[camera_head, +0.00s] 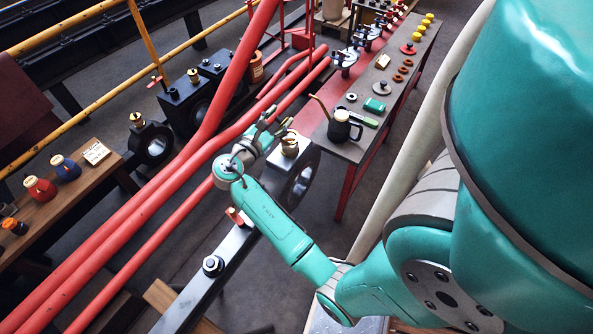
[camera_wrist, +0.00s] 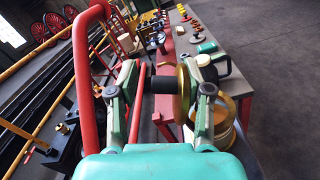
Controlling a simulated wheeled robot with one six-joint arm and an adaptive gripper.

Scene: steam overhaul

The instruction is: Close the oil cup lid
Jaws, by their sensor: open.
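A brass oil cup (camera_head: 289,146) sits on a pale-topped block of the black rod. In the wrist view, the cup (camera_wrist: 226,122) is at lower right, partly hidden behind my right finger. A brass disc, which looks like its lid (camera_wrist: 182,88), stands on edge, raised off the cup. A black cylinder (camera_wrist: 160,84), apparently its knob, sticks out to the left of it. My gripper (camera_wrist: 165,80) is open, with its fingers on either side of the disc and black cylinder; I cannot tell whether they touch. In the head view, my gripper (camera_head: 272,122) is just above and left of the cup.
Red pipes (camera_head: 185,165) run close along the left of my arm. A table (camera_head: 345,150) at right carries a dark oil can (camera_head: 342,128), a green box (camera_head: 374,105) and small parts. A wooden bench (camera_head: 40,215) holds red and blue bottles. Open floor lies right of the table.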

